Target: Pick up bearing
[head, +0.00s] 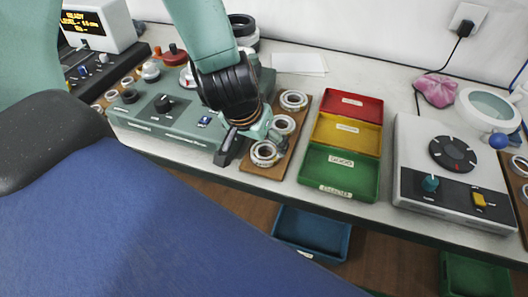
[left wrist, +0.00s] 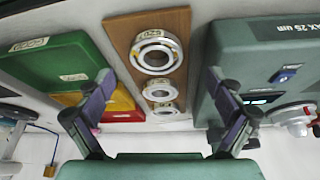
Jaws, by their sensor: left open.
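Three bearing rings lie in a row on a brown wooden board (head: 259,169): a far one (head: 293,100), a middle one (head: 284,124) and a near one (head: 264,153). The board (left wrist: 118,36) and rings also show in the left wrist view, the largest ring (left wrist: 157,51) toward the top. My left gripper (head: 252,146) is open and empty, beside and over the near end of the board. In the left wrist view its fingers (left wrist: 167,88) stand wide apart, with the row of rings between them in the picture. My right gripper is not in view.
A green-grey instrument (head: 160,119) stands left of the board. Red, yellow and green trays (head: 340,172) stand right of it. A white dial instrument (head: 452,165) is farther right. Bins, one blue (head: 312,233), sit below the table's front edge.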

